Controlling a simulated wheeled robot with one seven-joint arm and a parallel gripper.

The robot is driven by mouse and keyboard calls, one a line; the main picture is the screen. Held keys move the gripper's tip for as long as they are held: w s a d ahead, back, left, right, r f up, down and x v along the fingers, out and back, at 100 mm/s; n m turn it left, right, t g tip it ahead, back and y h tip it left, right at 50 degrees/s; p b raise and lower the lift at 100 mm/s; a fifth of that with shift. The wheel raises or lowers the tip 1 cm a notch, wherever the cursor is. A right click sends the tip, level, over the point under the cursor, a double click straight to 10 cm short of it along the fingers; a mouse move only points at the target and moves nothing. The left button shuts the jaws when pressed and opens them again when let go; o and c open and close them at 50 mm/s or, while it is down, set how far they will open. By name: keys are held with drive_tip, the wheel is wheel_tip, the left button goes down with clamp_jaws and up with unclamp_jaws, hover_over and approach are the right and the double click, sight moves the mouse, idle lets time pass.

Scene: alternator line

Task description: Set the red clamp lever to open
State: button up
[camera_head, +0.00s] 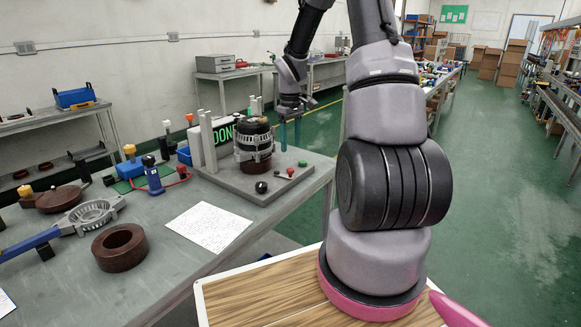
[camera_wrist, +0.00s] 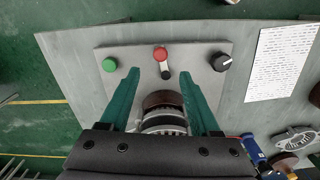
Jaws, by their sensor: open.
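The red clamp lever (camera_wrist: 160,54) is on the grey fixture plate (camera_wrist: 200,80), between a green button and a black knob. Its red knob lies at the far end of a short bar, with a dark part (camera_wrist: 166,75) nearer the alternator. The lever's red knob also shows small in the head view (camera_head: 290,171). My gripper (camera_wrist: 159,80) has its teal fingers spread, with nothing held between them. In the head view my gripper (camera_head: 290,140) hangs above the plate's far side, apart from the lever, beside the alternator (camera_head: 253,142).
The green button (camera_wrist: 109,64) and black knob (camera_wrist: 221,61) flank the lever. A paper sheet (camera_head: 209,227), brown ring (camera_head: 119,248) and other parts lie on the bench. Space above the plate's button side looks free.

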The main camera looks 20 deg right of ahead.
sight(290, 168)
wheel_tip(290, 168, down, 9)
drive_tip(key=shift+f, duration=0.1)
idle(0.3)
clamp_jaws()
